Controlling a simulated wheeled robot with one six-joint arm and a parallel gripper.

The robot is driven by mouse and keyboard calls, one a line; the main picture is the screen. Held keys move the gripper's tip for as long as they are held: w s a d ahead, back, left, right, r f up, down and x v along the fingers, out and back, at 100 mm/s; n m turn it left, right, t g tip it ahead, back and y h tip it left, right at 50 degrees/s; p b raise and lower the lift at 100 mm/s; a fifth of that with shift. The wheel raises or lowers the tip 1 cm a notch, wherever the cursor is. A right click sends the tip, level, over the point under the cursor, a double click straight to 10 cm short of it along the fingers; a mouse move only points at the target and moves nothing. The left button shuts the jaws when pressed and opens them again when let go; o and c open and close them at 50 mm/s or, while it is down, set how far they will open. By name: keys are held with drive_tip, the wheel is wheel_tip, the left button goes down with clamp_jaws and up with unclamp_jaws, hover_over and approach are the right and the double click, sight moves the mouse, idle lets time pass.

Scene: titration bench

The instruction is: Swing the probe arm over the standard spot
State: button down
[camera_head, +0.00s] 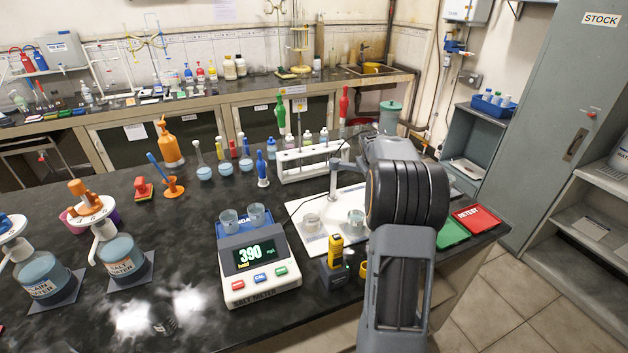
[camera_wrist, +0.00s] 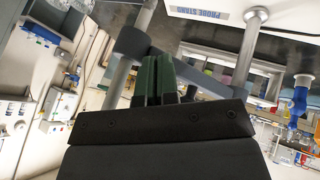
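The probe stand's grey post (camera_head: 334,178) stands on a white board (camera_head: 296,212); most of its arm is hidden behind my own arm in the head view. In the wrist view a grey probe arm (camera_wrist: 205,78) runs across, just beyond my gripper (camera_wrist: 157,62). My gripper's dark green fingers are close together and overlap the bar in the picture; I cannot tell whether they touch it. The head view hides my gripper. Two beakers stand on the board, a left one (camera_head: 312,222) and a right one (camera_head: 356,218). I cannot read which spot is the standard.
A salt meter (camera_head: 258,262) showing 390 stands left of the board with two cups on it. A yellow handheld device (camera_head: 335,250) is at the board's front. A white rack (camera_head: 300,170) stands behind. Green (camera_head: 452,232) and red (camera_head: 478,218) trays lie to the right.

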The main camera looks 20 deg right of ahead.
drive_tip(key=s+a+r+b, duration=0.3)
drive_tip(key=s+r, duration=0.5)
drive_tip(key=s, duration=0.1)
idle(0.3)
drive_tip(key=s+a+f+y, duration=0.1)
drive_tip(key=s+a+f, duration=0.15)
drive_tip(key=a, duration=0.65)
drive_tip(key=s+a+f+y, duration=0.1)
drive_tip(key=s+a+y, duration=0.15)
drive_tip(key=a, duration=0.65)
drive_tip(key=s+a+f+y, duration=0.1)
drive_tip(key=s+a+f, duration=0.2)
drive_tip(key=s+a, duration=0.3)
drive_tip(key=s+a+f+g+y, duration=0.1)
drive_tip(key=s+a+f, duration=0.3)
drive_tip(key=s+a, duration=0.2)
drive_tip(key=shift+s+a+n, duration=0.2)
drive_tip(key=shift+a+n, duration=0.1)
drive_tip(key=shift+a, duration=0.35)
